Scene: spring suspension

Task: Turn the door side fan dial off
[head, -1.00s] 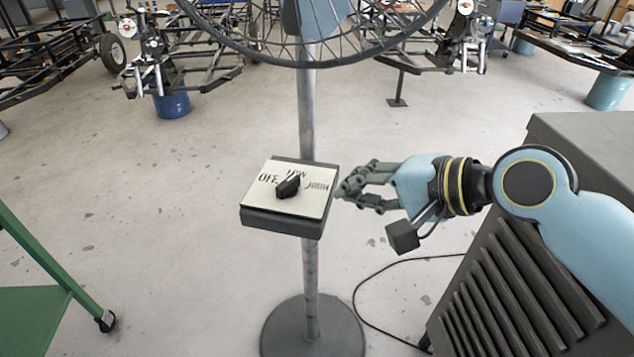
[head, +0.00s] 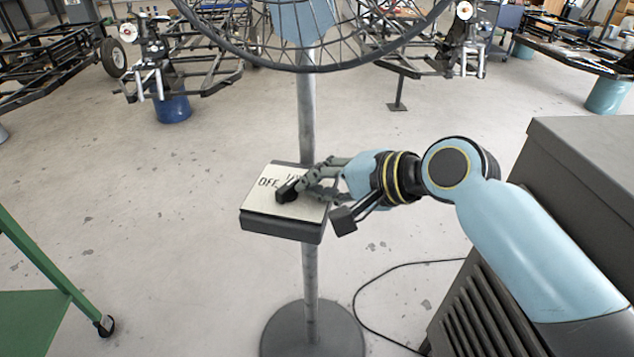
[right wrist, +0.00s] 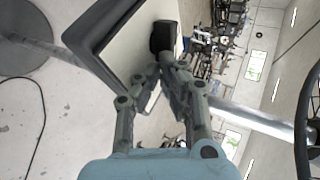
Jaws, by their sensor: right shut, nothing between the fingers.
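The fan's control box (head: 262,222) is mounted on a grey pole, with a pale face plate marked OFF at the left and a partly covered LOW. A small black dial (head: 284,194) sits on the plate and is partly hidden by my right gripper (head: 300,190). In the right wrist view the dial (right wrist: 163,37) shows just beyond the fingertips, close to or touching them. My right gripper (right wrist: 160,68) is shut and empty, its fingers over the right side of the plate. Where the dial points is hard to tell. My left gripper is not in view.
The fan's wire cage (head: 310,40) is above the box, and its round base (head: 312,335) stands on the floor. A dark louvered cabinet (head: 580,180) is at the right. A green cart (head: 35,300) is at the lower left.

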